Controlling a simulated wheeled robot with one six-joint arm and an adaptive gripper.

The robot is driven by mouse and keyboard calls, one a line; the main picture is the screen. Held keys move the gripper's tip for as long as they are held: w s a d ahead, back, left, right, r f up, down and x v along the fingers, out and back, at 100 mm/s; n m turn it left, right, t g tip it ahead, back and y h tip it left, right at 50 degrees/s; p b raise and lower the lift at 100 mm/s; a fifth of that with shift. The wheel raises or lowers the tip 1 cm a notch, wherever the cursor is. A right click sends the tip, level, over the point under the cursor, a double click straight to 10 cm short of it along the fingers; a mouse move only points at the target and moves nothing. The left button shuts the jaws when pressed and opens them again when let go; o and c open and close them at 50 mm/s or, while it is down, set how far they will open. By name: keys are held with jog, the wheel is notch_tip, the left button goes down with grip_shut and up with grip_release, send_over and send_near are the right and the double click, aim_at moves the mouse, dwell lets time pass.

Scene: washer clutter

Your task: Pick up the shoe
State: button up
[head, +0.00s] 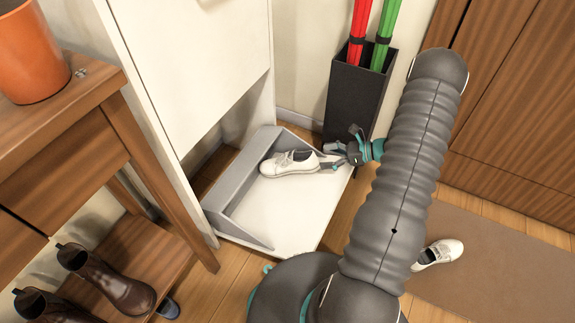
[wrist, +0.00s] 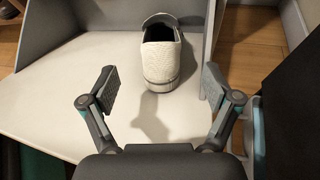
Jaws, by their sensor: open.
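A white shoe (head: 291,163) lies on the white shelf (head: 285,212) of a low open cabinet compartment in the head view. In the wrist view the shoe (wrist: 161,52) shows heel towards me, between and just beyond my fingertips. My gripper (head: 338,156) is open and empty at the heel end of the shoe, low over the shelf. In the wrist view the two fingers of my gripper (wrist: 154,90) stand apart on either side, with bare shelf between them. A second white shoe (head: 438,253) is on the brown mat at the right, partly hidden by my arm.
A black umbrella stand (head: 352,100) with red and green umbrellas stands right behind my gripper. A grey slanted panel (head: 238,185) borders the shelf at the left. A wooden table (head: 100,85) with an orange pot (head: 30,55) and brown boots (head: 110,280) below is at the left.

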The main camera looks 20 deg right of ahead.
aim_at(306, 157)
jog(key=shift+x, duration=3.75)
jog(key=shift+w+r, duration=0.1)
jog(key=shift+r, duration=0.15)
grip_shut()
